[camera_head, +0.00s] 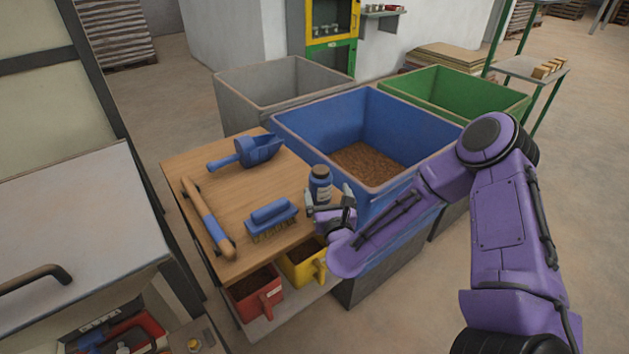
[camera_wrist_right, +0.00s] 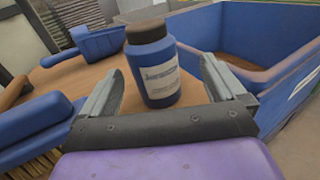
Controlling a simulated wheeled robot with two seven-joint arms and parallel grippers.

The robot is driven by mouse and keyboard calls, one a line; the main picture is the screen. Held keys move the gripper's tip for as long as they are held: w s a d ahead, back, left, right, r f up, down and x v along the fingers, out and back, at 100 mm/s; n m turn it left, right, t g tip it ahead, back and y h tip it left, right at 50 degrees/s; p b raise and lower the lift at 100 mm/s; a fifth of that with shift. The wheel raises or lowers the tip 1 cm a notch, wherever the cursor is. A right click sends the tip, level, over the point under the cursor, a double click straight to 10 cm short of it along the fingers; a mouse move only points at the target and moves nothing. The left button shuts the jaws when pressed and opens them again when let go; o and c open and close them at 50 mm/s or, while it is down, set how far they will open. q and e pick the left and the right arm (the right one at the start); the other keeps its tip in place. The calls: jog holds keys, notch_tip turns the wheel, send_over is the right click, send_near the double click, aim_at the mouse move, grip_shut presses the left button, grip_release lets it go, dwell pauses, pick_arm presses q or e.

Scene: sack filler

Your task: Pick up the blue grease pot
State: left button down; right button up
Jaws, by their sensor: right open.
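The blue grease pot (camera_head: 320,184) has a dark brown lid and a pale label. It stands upright at the right edge of the wooden table (camera_head: 215,190). In the right wrist view the pot (camera_wrist_right: 152,70) is just ahead of my right gripper, roughly midway between the fingers. My right gripper (camera_head: 330,199) is open, with its fingers apart on either side of the pot's near side. The wrist view (camera_wrist_right: 160,92) shows a gap between the pot and each finger. My left gripper is not in view.
A large blue bin (camera_head: 290,125) with brown grains stands right behind the pot.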

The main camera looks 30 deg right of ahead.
aim_at(319, 174)
jog(key=shift+w+d+r, duration=0.25)
jog(key=shift+w+r, duration=0.2)
jog(key=shift+w, duration=0.2)
jog(key=x, duration=0.2)
jog(key=p+x, duration=0.1)
jog(key=x, duration=0.1)
jog(key=a+f+p+x, duration=0.1)
jog(key=shift+w+d, duration=0.2)
jog(key=shift+w, duration=0.4)
jog(key=shift+d+r, duration=0.1)
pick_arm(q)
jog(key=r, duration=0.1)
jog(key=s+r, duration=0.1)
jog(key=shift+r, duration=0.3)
pick_arm(e)
jog(key=shift+s, duration=0.1)
jog(key=shift+c, duration=0.4)
